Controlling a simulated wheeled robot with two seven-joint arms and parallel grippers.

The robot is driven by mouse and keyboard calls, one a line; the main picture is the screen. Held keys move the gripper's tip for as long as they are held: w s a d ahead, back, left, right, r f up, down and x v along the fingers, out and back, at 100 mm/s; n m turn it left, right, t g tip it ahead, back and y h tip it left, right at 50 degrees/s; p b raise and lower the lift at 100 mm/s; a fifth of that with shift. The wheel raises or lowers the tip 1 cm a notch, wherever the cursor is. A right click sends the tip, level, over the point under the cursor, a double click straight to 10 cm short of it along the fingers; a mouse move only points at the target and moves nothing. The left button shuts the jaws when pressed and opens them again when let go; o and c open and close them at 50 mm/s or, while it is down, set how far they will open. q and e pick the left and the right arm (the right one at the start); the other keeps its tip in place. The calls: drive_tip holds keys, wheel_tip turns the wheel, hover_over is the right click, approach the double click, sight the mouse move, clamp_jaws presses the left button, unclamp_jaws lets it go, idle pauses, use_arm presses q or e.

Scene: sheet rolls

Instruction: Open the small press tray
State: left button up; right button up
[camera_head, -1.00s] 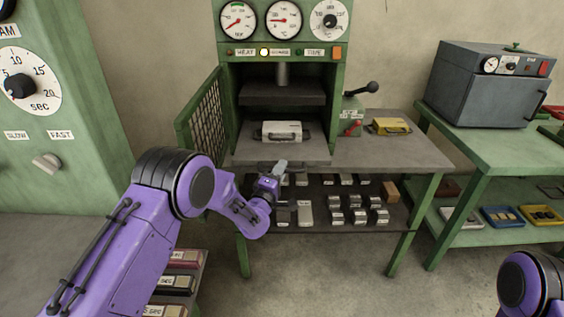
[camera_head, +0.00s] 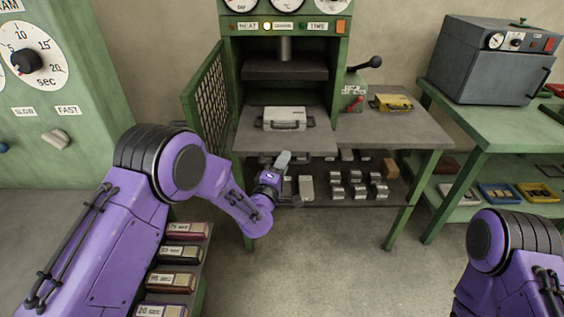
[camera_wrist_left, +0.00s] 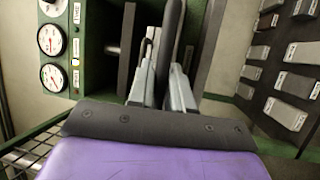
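The press (camera_head: 285,75) has a grey tray plate (camera_head: 255,140) jutting from its opening. A pale metal mould box with a handle (camera_head: 283,118) sits on this plate. My left gripper (camera_head: 284,164) is just in front of and below the plate's front edge. In the left wrist view its two grey fingers (camera_wrist_left: 162,85) are apart. A dark plate edge (camera_wrist_left: 172,35) shows in line with the gap between them; I cannot tell if they touch it. My right arm shows at lower right, but its gripper is out of view.
The press's mesh door (camera_head: 208,100) stands open at left. Several small metal blocks (camera_head: 357,190) lie on the lower shelf. A yellow mould (camera_head: 392,102) sits on the bench at right, near a black-knobbed lever (camera_head: 365,65). A grey oven (camera_head: 495,60) stands further right.

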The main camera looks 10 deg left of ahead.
use_arm(q)
drive_tip(key=o, duration=0.3)
drive_tip(key=shift+d, duration=0.1)
drive_tip(key=shift+b+v, duration=1.1)
drive_tip(key=shift+v, duration=4.2)
drive_tip(key=shift+w, duration=0.1)
